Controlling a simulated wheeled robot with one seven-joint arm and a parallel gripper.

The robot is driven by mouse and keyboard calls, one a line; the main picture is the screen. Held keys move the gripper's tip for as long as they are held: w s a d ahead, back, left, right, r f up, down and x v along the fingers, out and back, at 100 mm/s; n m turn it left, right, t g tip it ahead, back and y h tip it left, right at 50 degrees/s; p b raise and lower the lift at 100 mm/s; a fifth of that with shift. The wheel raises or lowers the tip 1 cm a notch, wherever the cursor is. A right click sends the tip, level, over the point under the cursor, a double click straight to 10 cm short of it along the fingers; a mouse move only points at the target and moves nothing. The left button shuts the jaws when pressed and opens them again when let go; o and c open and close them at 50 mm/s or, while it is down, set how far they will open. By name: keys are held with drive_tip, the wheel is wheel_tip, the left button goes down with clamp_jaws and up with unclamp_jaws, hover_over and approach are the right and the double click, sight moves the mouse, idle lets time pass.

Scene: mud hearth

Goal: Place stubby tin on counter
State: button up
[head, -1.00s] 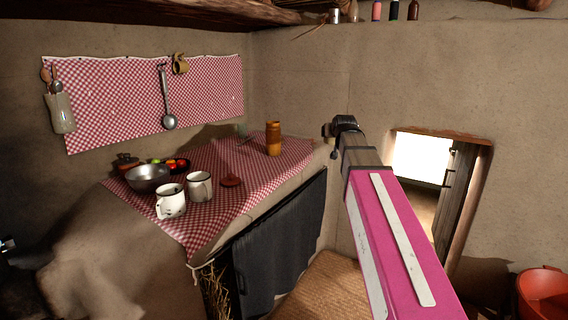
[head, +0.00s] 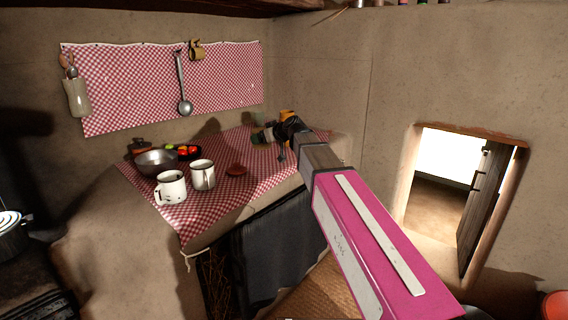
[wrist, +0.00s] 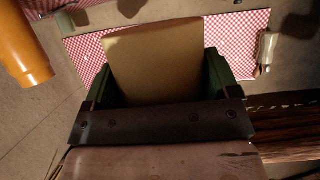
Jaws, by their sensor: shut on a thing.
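The stubby tin (wrist: 155,55), a plain tan body, fills the space between the green fingers of my gripper (wrist: 160,78) in the wrist view. The gripper is shut on it. In the head view my gripper (head: 263,134) is over the back right part of the counter (head: 262,172), which has a red checked cloth. The tin is mostly hidden there by the gripper and wrist. I cannot tell whether its base touches the cloth.
An orange cylinder (wrist: 22,45) stands close beside the gripper; the arm mostly covers it in the head view.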

drive_tip(key=w+d+f, duration=0.4)
drive_tip(key=w+d, duration=0.1)
drive_tip(key=w+d+f, duration=0.2)
drive_tip(key=d, duration=0.1)
drive_tip(key=shift+w+d+f, duration=0.2)
drive_tip(key=shift+f, duration=2.2)
drive_tip(key=shift+f, duration=0.15)
drive_tip(key=o, duration=0.8)
